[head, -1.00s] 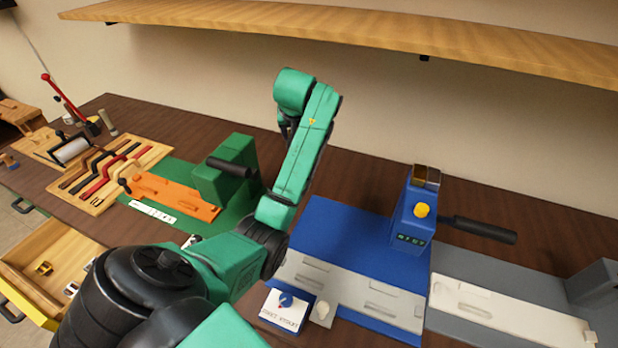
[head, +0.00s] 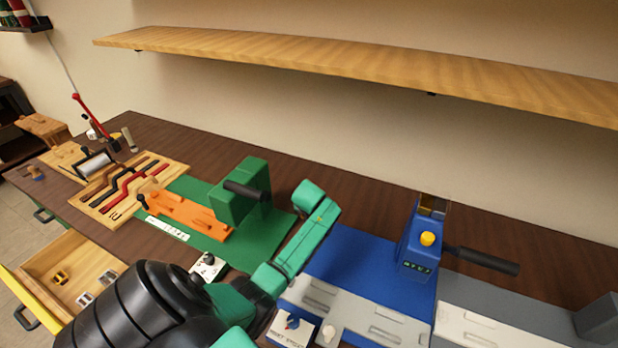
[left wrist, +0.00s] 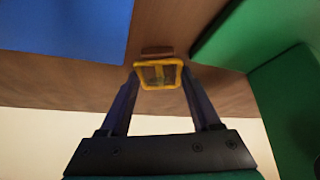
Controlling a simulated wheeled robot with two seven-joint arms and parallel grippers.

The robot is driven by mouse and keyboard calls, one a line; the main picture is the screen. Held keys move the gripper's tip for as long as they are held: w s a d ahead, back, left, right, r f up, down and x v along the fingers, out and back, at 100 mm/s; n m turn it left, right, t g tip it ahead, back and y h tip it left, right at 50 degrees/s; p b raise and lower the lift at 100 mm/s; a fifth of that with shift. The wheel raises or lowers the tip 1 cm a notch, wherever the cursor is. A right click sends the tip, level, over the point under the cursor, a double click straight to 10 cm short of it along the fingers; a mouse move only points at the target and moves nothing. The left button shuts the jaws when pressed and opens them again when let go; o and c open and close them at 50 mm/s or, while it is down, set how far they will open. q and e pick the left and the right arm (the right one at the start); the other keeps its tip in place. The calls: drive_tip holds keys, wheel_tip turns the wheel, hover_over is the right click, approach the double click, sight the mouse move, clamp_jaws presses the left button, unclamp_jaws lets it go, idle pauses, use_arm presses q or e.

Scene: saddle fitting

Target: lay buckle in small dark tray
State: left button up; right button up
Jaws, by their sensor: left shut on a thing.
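In the left wrist view my left gripper (left wrist: 160,88) is shut on a yellow rectangular buckle (left wrist: 159,75), held at the fingertips. A small brown piece (left wrist: 157,50) shows just beyond the buckle; I cannot tell what it is. In the head view my left arm comes in from the lower left, and its gripper and the held buckle are hidden behind the arm. I cannot make out a small dark tray in either view. My right gripper is not in view.
An open wooden drawer (head: 45,262) at left holds a yellow buckle (head: 62,277) and silver ones. A green press (head: 240,190) and a blue press (head: 420,245) stand on the dark bench (head: 150,135). A shelf (head: 350,62) spans the wall above.

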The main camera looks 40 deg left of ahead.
use_arm(q)
drive_tip(key=shift+f, duration=0.1)
drive_tip(key=o, duration=1.4)
